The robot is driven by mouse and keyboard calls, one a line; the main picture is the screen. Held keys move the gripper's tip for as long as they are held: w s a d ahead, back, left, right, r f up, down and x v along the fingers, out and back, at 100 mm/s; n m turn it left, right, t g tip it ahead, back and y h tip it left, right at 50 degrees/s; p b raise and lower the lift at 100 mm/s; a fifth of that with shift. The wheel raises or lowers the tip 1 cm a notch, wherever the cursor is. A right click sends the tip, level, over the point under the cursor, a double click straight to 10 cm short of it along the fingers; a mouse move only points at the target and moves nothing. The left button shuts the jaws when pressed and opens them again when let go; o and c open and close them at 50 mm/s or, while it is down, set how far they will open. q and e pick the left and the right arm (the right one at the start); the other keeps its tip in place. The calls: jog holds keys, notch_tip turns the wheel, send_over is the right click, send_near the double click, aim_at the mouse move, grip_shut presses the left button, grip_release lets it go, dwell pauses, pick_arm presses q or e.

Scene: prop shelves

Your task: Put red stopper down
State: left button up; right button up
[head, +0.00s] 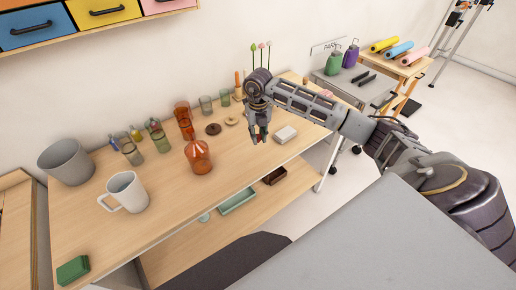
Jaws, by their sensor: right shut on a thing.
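My right gripper (258,137) reaches in from the right and points down over the far right part of the wooden table (160,230). Its fingers are shut on a small red thing, the red stopper (258,134), mostly hidden between the fingers. I cannot tell from this view how far it is above the tabletop. My left gripper is not in view.
A white block (285,134) lies just right. A white mug (125,191), grey pot (66,162) and green box (73,270) stand farther left. The front middle is clear.

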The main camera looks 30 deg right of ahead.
aim_at(258, 136)
jog(key=shift+f, duration=1.7)
jog(key=shift+f+p, duration=0.45)
jog(key=shift+f, duration=1.45)
jog(key=shift+f, duration=0.15)
jog(key=o, duration=0.6)
jog(key=shift+o, duration=0.2)
jog(key=shift+r, duration=0.2)
notch_tip(258, 136, up, 12)
jog(key=shift+b, duration=0.9)
